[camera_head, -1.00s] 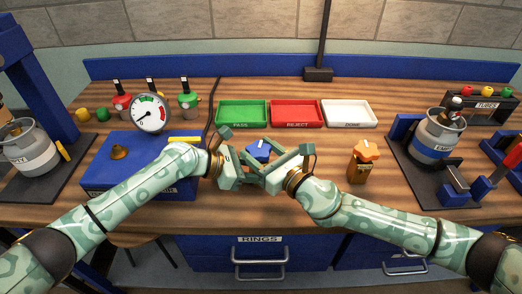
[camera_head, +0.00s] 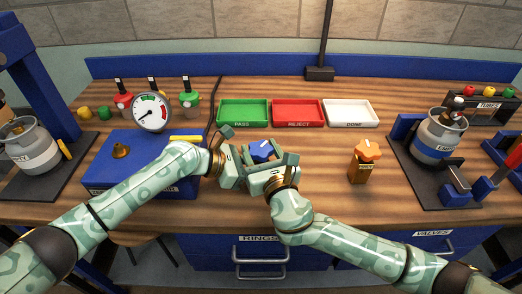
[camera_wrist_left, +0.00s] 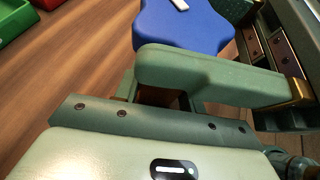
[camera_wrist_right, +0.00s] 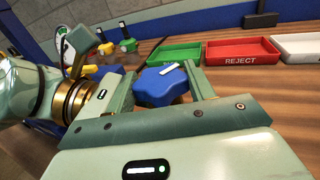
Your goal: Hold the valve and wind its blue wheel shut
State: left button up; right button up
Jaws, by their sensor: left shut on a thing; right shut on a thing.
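The blue wheel (camera_head: 261,151) with a white mark sits between my two grippers at mid-table. It also shows in the left wrist view (camera_wrist_left: 185,25) and the right wrist view (camera_wrist_right: 160,87). The valve body under it is mostly hidden by the grippers. My left gripper (camera_head: 236,160) comes in from the left and is shut on the valve below the wheel. My right gripper (camera_head: 278,166) is shut on the blue wheel, with a finger on either side of it in the right wrist view.
A valve with an orange wheel (camera_head: 368,151) stands to the right. Green (camera_head: 244,112), red (camera_head: 298,112) and white (camera_head: 351,112) trays lie behind. A blue box (camera_head: 140,150) with a gauge (camera_head: 151,111) is at the left, a clamped cylinder (camera_head: 437,135) at the right.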

jog(key=o, duration=1)
jog(key=shift+c, duration=0.2)
jog(key=v, duration=1.2)
jog(key=shift+w+r, duration=0.1)
